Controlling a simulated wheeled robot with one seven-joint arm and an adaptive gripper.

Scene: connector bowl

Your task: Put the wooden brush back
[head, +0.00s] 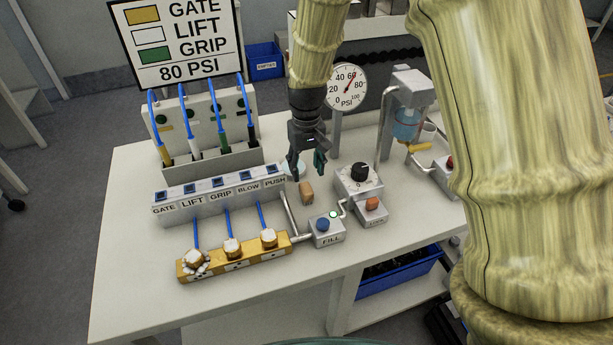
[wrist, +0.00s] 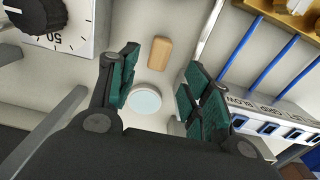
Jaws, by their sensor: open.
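A small wooden block (head: 306,193), which looks like the wooden brush, lies on the white tabletop (head: 130,215). In the wrist view the wooden block (wrist: 159,53) lies just beyond my fingertips, roughly in line with the gap between them. My gripper (head: 307,170) points down above the table, behind the block in the head view. In the wrist view my gripper (wrist: 160,80) has its two green-padded fingers apart with nothing between them. A pale round disc (wrist: 145,100) lies on the table below the gap. Whether the block has bristles underneath is hidden.
A labelled button strip (head: 220,194) stands left of the block. A metal pipe runs between them. The FILL box (head: 326,229) is in front, and a black-knob box (head: 359,178) stands to the right. A yellow manifold (head: 234,257) lies at the front left. The left tabletop is clear.

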